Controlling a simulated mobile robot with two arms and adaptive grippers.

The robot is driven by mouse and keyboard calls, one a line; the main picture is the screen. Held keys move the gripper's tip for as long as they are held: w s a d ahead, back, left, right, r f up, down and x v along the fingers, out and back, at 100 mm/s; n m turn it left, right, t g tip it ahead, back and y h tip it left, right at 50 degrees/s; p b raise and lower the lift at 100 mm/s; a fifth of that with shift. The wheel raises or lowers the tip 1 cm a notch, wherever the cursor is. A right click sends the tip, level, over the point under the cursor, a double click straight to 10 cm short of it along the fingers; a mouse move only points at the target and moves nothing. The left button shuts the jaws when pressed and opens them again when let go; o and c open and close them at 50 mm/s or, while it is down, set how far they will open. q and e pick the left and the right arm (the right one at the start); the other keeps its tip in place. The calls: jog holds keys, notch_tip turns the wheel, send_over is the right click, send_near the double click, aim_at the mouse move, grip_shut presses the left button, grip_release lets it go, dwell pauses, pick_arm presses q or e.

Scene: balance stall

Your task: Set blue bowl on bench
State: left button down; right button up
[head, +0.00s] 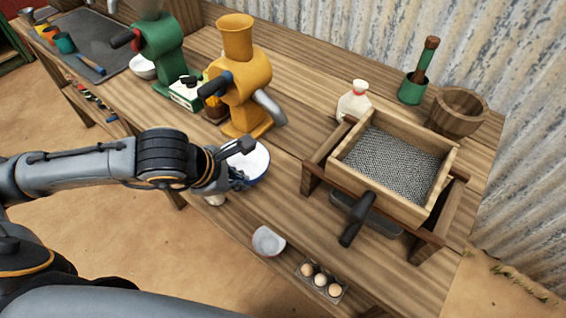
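The blue bowl (259,165), white inside with a blue rim, is upright at the near edge of the wooden bench (300,125), in front of the yellow grinder. My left gripper (243,163) is at the bowl's left side. Its fingers look spread apart, one passing over the far-left rim and a dark one low over the bowl's near-left part. The gripper hides the bowl's left side, and I cannot tell whether they touch. The bowl's underside is hidden, but it looks level with the bench top. My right gripper is not in view.
A yellow grinder (244,85) stands behind the bowl, and a green grinder (165,50) farther left. A wooden sieve box (440,205) on a frame stands right.

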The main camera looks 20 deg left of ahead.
aim_at(252, 171)
pick_arm(q)
jog(key=shift+w+d+f+b, duration=0.2)
jog(key=shift+w+f+b, duration=0.1)
jog(key=shift+b, duration=0.2)
jog(key=shift+w+d+r+p, duration=0.25)
jog(key=shift+w+d, duration=0.05)
jog(key=shift+w, duration=0.3)
jog(key=shift+w+d+r+p, duration=0.25)
jog(key=shift+w+d, duration=0.05)
jog(key=shift+w, duration=0.25)
jog(key=w+d+p, duration=0.1)
jog(key=w, duration=0.2)
jog(key=w+d+p, duration=0.1)
jog(key=w, duration=0.2)
jog(key=w+d, duration=0.2)
jog(key=w, duration=0.1)
jog(key=shift+f+p, duration=0.1)
jog(key=shift+p, duration=0.3)
jog(key=shift+w+f, duration=0.1)
jog(key=shift+w, duration=0.05)
notch_tip(252, 171, down, 4)
jog(key=shift+r+p, duration=0.25)
jog(key=shift+p, duration=0.2)
jog(key=c, duration=1.5)
grip_release()
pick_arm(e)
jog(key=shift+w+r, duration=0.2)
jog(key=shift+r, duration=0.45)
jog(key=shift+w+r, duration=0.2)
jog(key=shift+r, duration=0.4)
